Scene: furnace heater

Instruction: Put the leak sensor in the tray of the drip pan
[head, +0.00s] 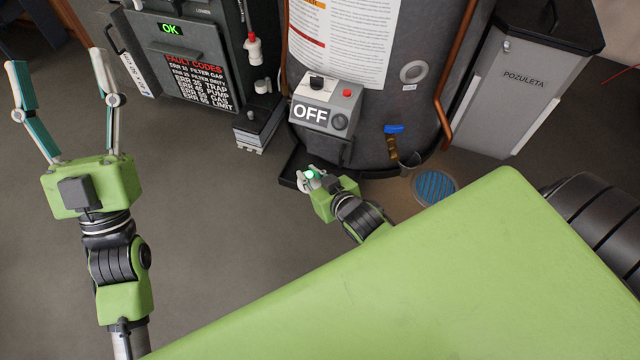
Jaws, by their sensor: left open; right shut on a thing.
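The leak sensor (310,174), a small pale thing with a green glow, is between the fingers of my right gripper (307,181). That gripper is shut on it, and the fingers partly hide it. The drip pan (290,166) is a dark, low tray under the grey tank heater. Its front left part shows beside the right gripper, which is over or at its front edge. I cannot tell whether the sensor touches the pan. My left gripper (66,85) is open and empty, over bare floor at the left.
The heater tank (385,90) carries a control box marked OFF (325,104) and a blue-handled drain valve (393,129). A furnace panel with fault codes (180,60), a small grey pump box (258,128), a blue floor drain (435,186) and a grey cabinet (520,85) stand around. Floor at left is clear.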

